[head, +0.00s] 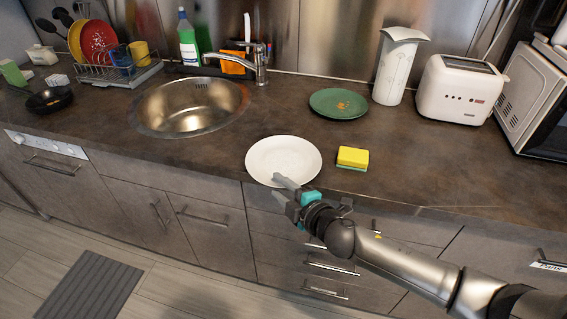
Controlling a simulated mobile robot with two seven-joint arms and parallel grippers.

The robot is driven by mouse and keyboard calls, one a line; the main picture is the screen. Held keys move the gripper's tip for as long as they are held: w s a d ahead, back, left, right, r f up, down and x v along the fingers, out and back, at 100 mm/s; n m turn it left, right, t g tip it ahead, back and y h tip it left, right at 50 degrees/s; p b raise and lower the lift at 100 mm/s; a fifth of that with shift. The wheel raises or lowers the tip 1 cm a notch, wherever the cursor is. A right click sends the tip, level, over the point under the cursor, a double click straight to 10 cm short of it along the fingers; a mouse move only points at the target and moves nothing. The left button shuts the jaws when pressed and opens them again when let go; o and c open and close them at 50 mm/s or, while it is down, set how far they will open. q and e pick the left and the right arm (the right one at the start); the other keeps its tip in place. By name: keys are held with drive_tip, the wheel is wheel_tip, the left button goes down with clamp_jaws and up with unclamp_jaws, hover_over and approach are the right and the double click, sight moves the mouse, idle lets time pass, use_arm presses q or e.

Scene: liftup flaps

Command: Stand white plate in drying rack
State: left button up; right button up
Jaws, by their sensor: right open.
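The white plate (284,157) lies flat on the brown countertop near its front edge, right of the sink. My right gripper (281,187) is open at the plate's front rim, with one finger overlapping the rim in the picture. I cannot tell whether it touches the plate. The drying rack (117,74) stands at the back left of the counter, left of the sink. It holds a red plate (98,40), a yellow plate, a blue cup (123,58) and a yellow cup (140,52). My left gripper is not in view.
A yellow sponge (352,157) lies just right of the white plate. A green plate (338,103) with crumbs is behind it. The round sink (190,105) and its faucet (258,62) lie between plate and rack.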

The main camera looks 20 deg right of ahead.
drive_tip(key=shift+x, duration=0.8)
clamp_jaws()
idle(0.9)
